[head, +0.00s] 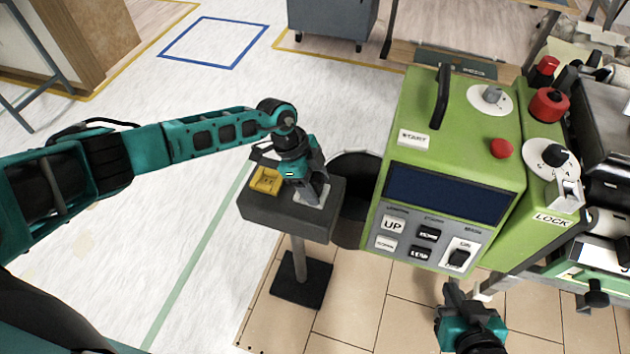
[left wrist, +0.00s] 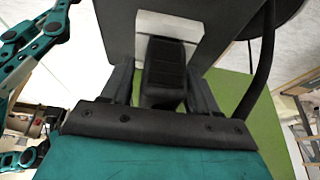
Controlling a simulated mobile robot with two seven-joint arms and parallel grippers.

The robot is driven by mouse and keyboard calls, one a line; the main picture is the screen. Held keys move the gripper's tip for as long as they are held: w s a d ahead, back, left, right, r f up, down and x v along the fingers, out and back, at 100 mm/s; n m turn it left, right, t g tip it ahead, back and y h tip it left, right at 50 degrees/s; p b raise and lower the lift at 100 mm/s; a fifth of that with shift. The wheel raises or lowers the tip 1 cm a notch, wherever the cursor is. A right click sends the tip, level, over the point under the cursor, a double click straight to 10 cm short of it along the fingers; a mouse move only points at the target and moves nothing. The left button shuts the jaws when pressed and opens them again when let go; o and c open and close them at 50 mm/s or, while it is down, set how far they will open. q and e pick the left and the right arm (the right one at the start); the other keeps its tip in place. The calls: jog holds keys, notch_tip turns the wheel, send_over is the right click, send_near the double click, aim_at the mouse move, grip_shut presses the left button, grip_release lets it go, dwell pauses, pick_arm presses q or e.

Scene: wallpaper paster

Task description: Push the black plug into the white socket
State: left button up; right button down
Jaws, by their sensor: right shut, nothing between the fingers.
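The white socket (head: 309,197) is on top of a dark box on a stand, left of the green machine. My left gripper (head: 313,190) points down over it. In the left wrist view the black plug (left wrist: 164,72) sits between the two fingers of my left gripper (left wrist: 163,88), which look closed on its sides. The plug's far end overlaps the white socket plate (left wrist: 190,25). How deep it sits in the socket cannot be told. In the head view the plug is mostly hidden by the gripper. My right gripper (head: 453,290) is shut and empty, below the machine's front panel.
A yellow socket (head: 265,180) is beside the white one on the dark box (head: 285,217). The green machine (head: 440,150), with buttons and knobs, stands close on the right. A black cable (left wrist: 262,65) runs along the right in the left wrist view. The floor at left is open.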

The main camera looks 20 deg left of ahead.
pick_arm(q)
jog(key=shift+o, duration=1)
jog(key=p+v, duration=0.1)
jog(key=v, duration=1.2)
jog(key=shift+p, duration=0.35)
jog(key=shift+d, duration=0.15)
